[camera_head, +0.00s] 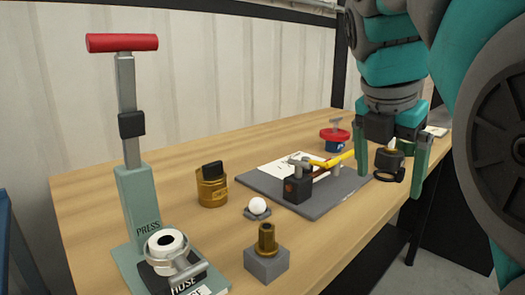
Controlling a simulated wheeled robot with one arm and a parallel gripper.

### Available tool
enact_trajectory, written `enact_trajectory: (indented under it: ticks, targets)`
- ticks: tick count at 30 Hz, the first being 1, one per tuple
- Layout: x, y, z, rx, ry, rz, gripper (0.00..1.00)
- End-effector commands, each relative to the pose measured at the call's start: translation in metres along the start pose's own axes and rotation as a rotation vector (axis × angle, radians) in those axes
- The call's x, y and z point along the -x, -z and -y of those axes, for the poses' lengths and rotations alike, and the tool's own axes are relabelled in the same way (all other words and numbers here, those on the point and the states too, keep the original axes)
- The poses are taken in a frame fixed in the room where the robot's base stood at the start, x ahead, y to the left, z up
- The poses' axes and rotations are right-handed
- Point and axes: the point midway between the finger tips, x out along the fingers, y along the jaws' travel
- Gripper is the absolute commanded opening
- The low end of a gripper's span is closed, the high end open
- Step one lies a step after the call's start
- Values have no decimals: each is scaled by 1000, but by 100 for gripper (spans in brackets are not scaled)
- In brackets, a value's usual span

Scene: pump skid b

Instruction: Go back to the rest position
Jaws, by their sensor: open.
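My gripper (389,186) is at the right of the camera view, pointing down over the right end of the wooden table (120,185). Its two green fingers are spread wide apart. A dark round part with a black ring (389,158) shows in the gap between the fingers. I cannot tell whether it is between them or behind them; the fingers are not closed on it. My arm covers the right of the view.
A green press with a red handle (122,43) stands tall at the left. A brass fitting (212,188), white ball (257,204) and brass piece on a grey block (267,262) stand nearby. A grey mat (330,193) holds a valve-like assembly with a yellow lever (340,160). A red-topped part (335,135) stands behind.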

Motion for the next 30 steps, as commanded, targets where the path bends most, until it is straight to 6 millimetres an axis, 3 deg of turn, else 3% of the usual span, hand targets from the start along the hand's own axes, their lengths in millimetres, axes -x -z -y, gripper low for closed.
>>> enact_trajectory:
  ticks: [8,14,23,30]
  targets:
    - [-30,16,9,-231,26,-44,95]
    - [-66,39,19,-499,68,-91,95]
    - [-148,112,55,-1145,227,-164,95]
    - [-206,186,93,-1677,408,-159,95]
